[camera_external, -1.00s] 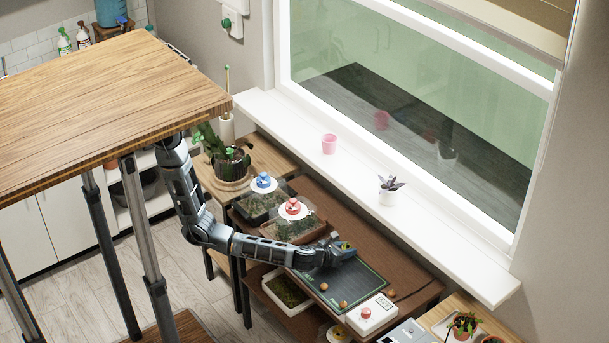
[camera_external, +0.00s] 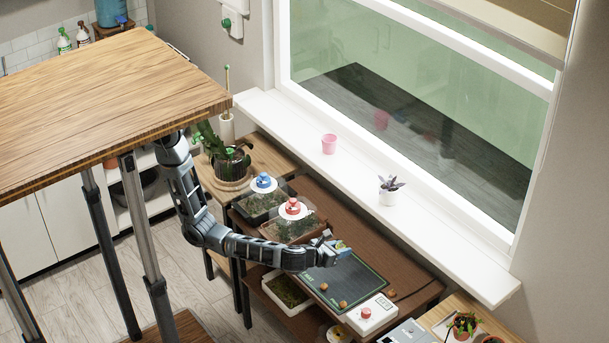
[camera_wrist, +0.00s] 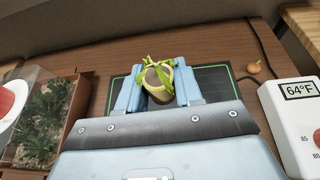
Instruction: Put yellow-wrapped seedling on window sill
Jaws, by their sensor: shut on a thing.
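My gripper (camera_wrist: 158,92) is shut on the yellow-wrapped seedling (camera_wrist: 158,78), a small plug with a pale yellow rim, dark soil and green leaves between the two blue fingers. In the external view my gripper (camera_external: 340,250) is over the far left part of the dark mat, and the seedling is small and partly hidden by the fingers. The white window sill (camera_external: 265,112) runs along the wall behind and above the table, apart from my gripper.
A pink cup (camera_external: 329,144) and a white pot with a purple plant (camera_external: 389,196) stand on the sill, with bare room between and beside them. Domed trays with a red knob (camera_external: 293,206) and a blue knob (camera_external: 263,181) stand left of my gripper. A thermostat (camera_wrist: 300,115) is at right.

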